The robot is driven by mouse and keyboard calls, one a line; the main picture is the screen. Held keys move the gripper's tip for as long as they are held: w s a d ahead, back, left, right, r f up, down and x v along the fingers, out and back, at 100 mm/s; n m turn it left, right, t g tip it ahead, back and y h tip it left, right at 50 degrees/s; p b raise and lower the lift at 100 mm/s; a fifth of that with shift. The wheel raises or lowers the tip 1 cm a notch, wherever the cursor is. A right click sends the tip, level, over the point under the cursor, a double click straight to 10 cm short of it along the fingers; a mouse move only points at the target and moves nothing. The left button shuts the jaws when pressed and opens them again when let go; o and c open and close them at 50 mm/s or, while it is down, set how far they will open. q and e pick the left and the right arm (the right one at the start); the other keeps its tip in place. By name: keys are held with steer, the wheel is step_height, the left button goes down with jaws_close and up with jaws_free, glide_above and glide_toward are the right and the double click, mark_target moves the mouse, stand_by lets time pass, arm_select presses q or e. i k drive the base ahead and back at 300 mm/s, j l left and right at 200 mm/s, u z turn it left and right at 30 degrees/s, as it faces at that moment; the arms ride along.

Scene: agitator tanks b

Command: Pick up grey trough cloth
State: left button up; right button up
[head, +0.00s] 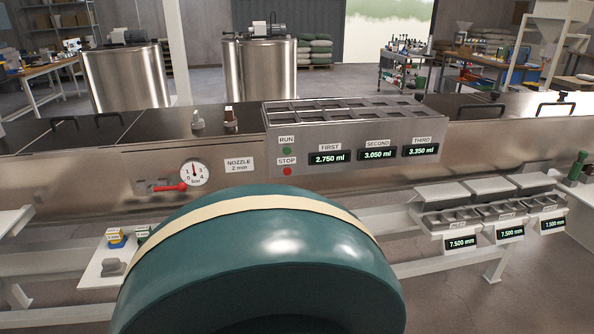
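A small grey lump (112,267), which looks like the grey trough cloth, lies on a white shelf (95,282) at the lower left in the head view. It is too small to make out folds. Neither of my grippers shows in the head view.
A large dark green rounded body (260,250) with a cream band fills the lower middle and hides what is behind it. A steel bench with a control panel (355,140) runs across. Labelled bins (448,228) with displays stand at the right.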

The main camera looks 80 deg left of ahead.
mark_target(113, 266)
steer(key=u, duration=3.85)
steer(key=l, duration=0.5)
steer(key=i+l+z, duration=0.15)
steer(key=l, duration=0.35)
steer(key=k, duration=0.05)
